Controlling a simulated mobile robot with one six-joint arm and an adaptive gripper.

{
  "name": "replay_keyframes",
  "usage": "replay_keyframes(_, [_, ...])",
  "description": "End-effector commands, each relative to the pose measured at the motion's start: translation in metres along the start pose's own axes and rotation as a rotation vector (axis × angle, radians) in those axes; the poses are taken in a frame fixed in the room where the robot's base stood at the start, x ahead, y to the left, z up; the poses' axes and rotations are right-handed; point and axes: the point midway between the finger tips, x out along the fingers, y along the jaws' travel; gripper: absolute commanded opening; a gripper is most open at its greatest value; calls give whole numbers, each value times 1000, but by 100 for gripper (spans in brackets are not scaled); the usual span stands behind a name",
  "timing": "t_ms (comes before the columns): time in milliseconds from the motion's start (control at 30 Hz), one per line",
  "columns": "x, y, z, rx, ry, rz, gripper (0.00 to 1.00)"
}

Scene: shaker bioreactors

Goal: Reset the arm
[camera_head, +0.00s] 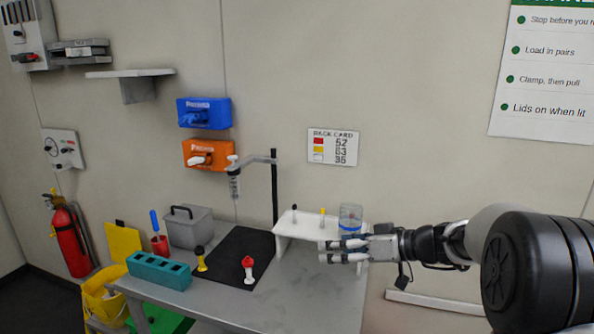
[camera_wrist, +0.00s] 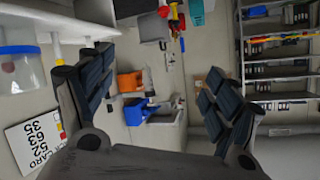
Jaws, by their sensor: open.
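My gripper (camera_head: 343,251) is open and empty. In the head view it reaches in from the right, level, in front of the white raised shelf (camera_head: 283,228) on the bench. It overlaps the shelf's right part in the picture; I cannot tell the exact gap. In the wrist view its two dark padded fingers (camera_wrist: 150,108) stand wide apart with nothing between them. A clear jar with a blue band (camera_head: 350,219) stands on the shelf just behind the fingers, and it also shows in the wrist view (camera_wrist: 18,65) at the left edge.
The grey bench (camera_head: 220,305) carries a black mat (camera_head: 232,262), a teal block with holes (camera_head: 158,270), a grey bin (camera_head: 190,229), and yellow and red-topped pieces. A black stand (camera_head: 274,190) rises behind. Blue (camera_head: 205,113) and orange (camera_head: 206,153) glove boxes hang on the wall.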

Motion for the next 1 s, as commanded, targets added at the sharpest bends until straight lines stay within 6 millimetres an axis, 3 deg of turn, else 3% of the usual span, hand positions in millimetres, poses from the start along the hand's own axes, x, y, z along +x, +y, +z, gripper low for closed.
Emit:
replay_keyframes(33, [-5,-34,2,28,-73,-5,82])
replay_keyframes(200, [-32,-121,38,157,-318,53,82])
replay_keyframes(400, [-83,-193,95,268,-531,247,82])
replay_keyframes(533, [-123,-222,135,319,-605,425,82])
replay_keyframes(700, [-170,-238,178,355,-610,659,82])
replay_keyframes(833, [-193,-240,198,369,-579,781,82])
replay_keyframes(1000, [-205,-238,207,377,-552,847,82])
